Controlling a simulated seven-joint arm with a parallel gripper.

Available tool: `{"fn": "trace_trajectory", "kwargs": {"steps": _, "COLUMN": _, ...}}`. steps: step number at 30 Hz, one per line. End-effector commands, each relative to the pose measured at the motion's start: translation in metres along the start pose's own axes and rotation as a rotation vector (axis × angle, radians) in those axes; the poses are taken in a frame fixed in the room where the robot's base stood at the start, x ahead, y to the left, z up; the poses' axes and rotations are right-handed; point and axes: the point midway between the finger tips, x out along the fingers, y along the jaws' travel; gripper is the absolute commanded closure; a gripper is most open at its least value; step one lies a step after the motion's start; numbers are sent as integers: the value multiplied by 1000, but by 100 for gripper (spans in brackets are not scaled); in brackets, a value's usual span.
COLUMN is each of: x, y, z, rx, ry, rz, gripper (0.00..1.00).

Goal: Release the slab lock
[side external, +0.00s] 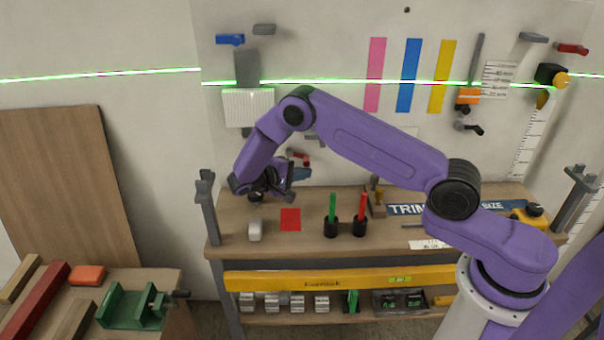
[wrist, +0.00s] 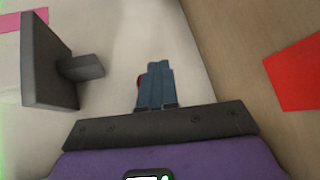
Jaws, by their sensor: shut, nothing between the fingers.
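My gripper (side external: 302,174) is low in front of the wall panel, above the back of the bench. In the wrist view its blue fingers (wrist: 155,85) are together with nothing held. A small red part (side external: 299,156) on a dark fitting is on the wall just above the fingertips. In the wrist view a sliver of red (wrist: 138,80) shows beside the fingers, mostly hidden; contact cannot be told. A grey plate with a peg (wrist: 50,65) stands left of the fingers. A white ribbed slab (side external: 247,108) hangs higher on the wall. No part is labelled as its lock.
A red square (side external: 290,219) and a white block (side external: 255,229) are on the bench. Green (side external: 332,207) and red (side external: 361,206) rods stand in black holders to the right. My arm crosses in front of the wall. A grey post (side external: 208,210) stands at the bench's left end.

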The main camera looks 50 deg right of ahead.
Motion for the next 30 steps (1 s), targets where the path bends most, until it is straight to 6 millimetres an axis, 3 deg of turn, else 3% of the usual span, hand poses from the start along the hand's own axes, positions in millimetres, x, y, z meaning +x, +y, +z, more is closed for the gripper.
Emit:
{"fn": "trace_trajectory", "kwargs": {"steps": 14, "x": 0, "y": 1, "z": 0, "rx": 0, "ry": 1, "rz": 0, "gripper": 100}}
{"fn": "trace_trajectory", "kwargs": {"steps": 30, "x": -5, "y": 16, "z": 2, "rx": 0, "ry": 1, "rz": 0, "gripper": 100}}
